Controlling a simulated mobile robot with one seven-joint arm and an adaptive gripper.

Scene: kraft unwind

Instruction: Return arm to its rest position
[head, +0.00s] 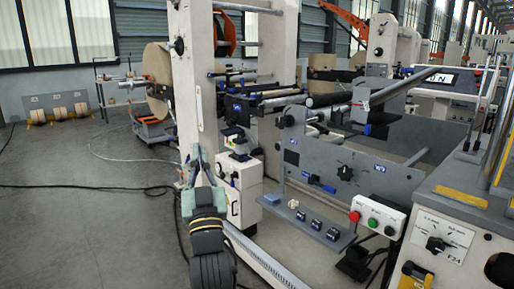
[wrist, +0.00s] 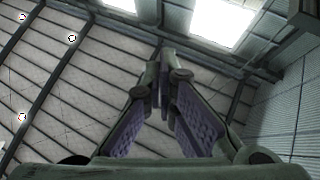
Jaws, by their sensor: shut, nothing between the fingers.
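My gripper (head: 198,160) shows in the lower middle of the head view, at the end of my dark arm, in front of the cream machine frame. It points upward. In the wrist view its two fingers (wrist: 165,75) meet at the tips, with nothing held between them.
The cream and grey machine (head: 340,180) fills the middle and right. Grey floor (head: 80,215) at left is open, crossed by dark cables (head: 90,187).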

